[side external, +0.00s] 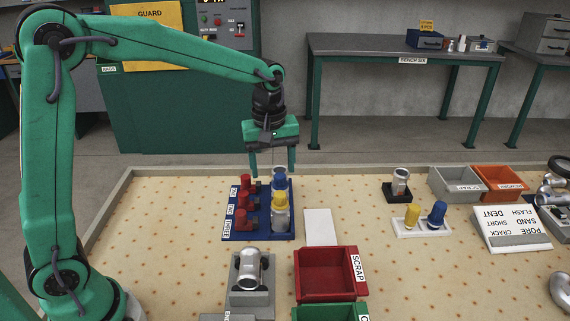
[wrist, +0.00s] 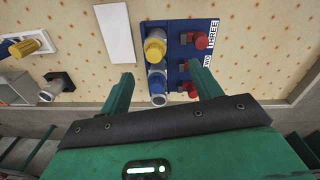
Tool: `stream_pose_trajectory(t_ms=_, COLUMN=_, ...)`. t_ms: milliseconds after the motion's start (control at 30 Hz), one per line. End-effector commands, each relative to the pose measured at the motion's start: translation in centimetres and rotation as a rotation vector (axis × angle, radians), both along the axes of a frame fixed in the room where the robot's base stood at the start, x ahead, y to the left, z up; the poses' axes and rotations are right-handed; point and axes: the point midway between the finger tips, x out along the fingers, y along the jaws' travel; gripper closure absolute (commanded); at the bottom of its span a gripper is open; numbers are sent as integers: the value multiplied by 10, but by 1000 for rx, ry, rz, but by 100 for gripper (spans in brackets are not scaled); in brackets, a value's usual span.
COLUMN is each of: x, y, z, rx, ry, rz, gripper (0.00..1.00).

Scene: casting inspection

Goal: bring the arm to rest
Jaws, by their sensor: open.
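My green gripper (side external: 272,165) hangs from my arm with its two fingers pointing down, spread apart and empty. It is above the far end of a blue fixture (side external: 240,236) with red clamps. In the wrist view my gripper (wrist: 163,72) shows its fingers on either side of the fixture's far part, with nothing held between them. A silver casting with a blue cap (side external: 279,175) and one with a yellow cap (side external: 280,200) stand on the fixture. The yellow cap (wrist: 155,47) and blue cap (wrist: 157,82) also show in the wrist view.
A white plate (side external: 321,227) lies right of the fixture. A red scrap bin (side external: 327,272) and a grey stand (side external: 250,297) bearing a casting are in front. A white holder (side external: 421,228) with yellow and blue caps, a black block (side external: 400,196) and trays are at right.

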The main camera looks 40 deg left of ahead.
Motion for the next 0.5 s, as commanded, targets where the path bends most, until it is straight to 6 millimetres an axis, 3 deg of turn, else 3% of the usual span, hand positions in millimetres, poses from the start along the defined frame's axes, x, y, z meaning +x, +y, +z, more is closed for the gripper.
stream_pose_trajectory(t_ms=200, x=-32, y=10, z=30, rx=7, ry=-72, rz=-141, gripper=36)
stream_pose_trajectory(t_ms=500, x=-82, y=21, z=58, rx=39, ry=-173, rz=-357, gripper=36)
